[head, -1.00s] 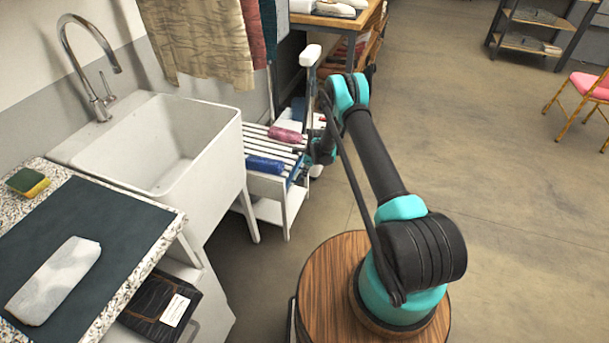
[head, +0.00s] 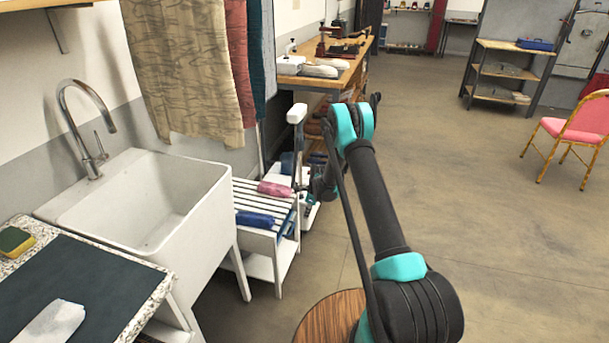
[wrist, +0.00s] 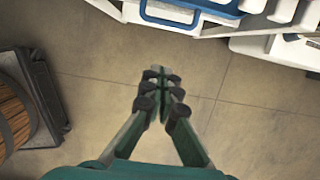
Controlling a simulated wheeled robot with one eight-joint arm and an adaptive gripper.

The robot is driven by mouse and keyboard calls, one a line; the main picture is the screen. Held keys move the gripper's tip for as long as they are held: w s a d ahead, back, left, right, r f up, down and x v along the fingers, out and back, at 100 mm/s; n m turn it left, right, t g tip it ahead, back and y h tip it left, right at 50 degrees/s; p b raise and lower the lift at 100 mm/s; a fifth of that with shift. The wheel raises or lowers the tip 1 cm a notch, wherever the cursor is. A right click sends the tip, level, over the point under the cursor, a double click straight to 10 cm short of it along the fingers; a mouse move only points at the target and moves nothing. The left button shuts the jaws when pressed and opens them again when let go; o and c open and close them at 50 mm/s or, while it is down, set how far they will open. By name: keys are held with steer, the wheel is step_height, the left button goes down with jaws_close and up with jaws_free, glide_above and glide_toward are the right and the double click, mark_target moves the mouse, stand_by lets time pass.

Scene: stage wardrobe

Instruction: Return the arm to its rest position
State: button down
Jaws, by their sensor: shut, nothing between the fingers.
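My arm (head: 380,200) rises at the right of centre in the head view and bends at a high elbow, with its far end reaching down beside the slatted white rack (head: 262,208). My gripper (wrist: 158,80) shows in the wrist view with its fingers together and nothing between them, above bare concrete floor. In the head view the gripper is mostly hidden behind the arm and the rack. The rack's edge and a blue-framed item (wrist: 200,8) lie at the top of the wrist view, apart from the fingertips.
A pink roll (head: 275,189) and a blue roll (head: 255,219) lie on the rack. A white sink (head: 150,200) stands to its left, with cloths (head: 185,65) hanging above. A wooden workbench (head: 345,70) is behind. The floor at right is clear up to a pink chair (head: 575,130).

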steer(key=s+d+r+n+t, duration=0.1)
steer(key=s+d+r+n, duration=0.3)
steer(key=r, duration=0.5)
steer(key=s+d+r+n+h, duration=0.1)
steer(key=s+d+r+n, duration=0.15)
steer(key=s+r, duration=0.5)
steer(key=s+d+r+n+t, duration=0.1)
steer(key=s+d+r+n, duration=0.25)
steer(key=r, duration=0.65)
steer(key=s+d+r+n, duration=0.1)
steer(key=s+n, duration=0.3)
steer(key=s, duration=0.5)
steer(key=s+d+r+n+t+h, duration=0.1)
steer(key=s+d+r+n, duration=0.1)
steer(key=s, duration=0.7)
steer(key=s+d+r+n, duration=0.2)
steer(key=s+d+n, duration=0.2)
steer(key=s, duration=0.5)
steer(key=shift+s+n, duration=0.35)
steer(key=shift+n, duration=0.55)
